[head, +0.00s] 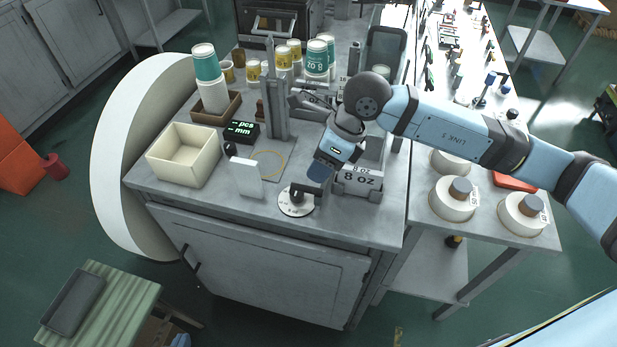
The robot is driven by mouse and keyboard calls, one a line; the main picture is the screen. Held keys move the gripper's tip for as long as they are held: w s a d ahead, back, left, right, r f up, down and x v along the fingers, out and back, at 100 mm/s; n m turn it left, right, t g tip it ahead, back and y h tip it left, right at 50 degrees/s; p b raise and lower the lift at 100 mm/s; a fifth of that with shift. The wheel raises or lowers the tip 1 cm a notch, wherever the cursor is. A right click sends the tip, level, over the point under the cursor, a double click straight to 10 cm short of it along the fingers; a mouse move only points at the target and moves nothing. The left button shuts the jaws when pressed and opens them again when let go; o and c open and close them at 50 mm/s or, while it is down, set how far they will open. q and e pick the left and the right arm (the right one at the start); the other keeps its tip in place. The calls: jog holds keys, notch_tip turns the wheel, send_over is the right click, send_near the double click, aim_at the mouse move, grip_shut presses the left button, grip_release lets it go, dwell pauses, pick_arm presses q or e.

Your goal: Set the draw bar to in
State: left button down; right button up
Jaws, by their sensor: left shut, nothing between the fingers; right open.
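A round white dial (297,203) with a dark knob (297,192) sits near the front edge of the grey bench. I cannot tell for sure which part is the draw bar, or how it is set. Just right of the dial is a grey block labelled 8 OZ (359,180). My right arm reaches in from the right and bends down over the block. My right gripper (318,172) points down, just above and right of the dial. It is open, its fingers hard to make out, and it hides part of the bench behind. My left gripper is out of view.
A grey upright post (277,95) stands behind the dial. A cream bin (184,154), a small black display (242,131) and a white block (246,178) are to the left. Several cup stacks, including a teal and white one (317,60), stand behind. White round parts (453,198) lie right.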

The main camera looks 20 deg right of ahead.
jog(key=x, duration=0.5)
jog(key=shift+a+f+p, duration=0.15)
jog(key=shift+f+p, duration=0.15)
jog(key=shift+p, duration=0.05)
grip_shut()
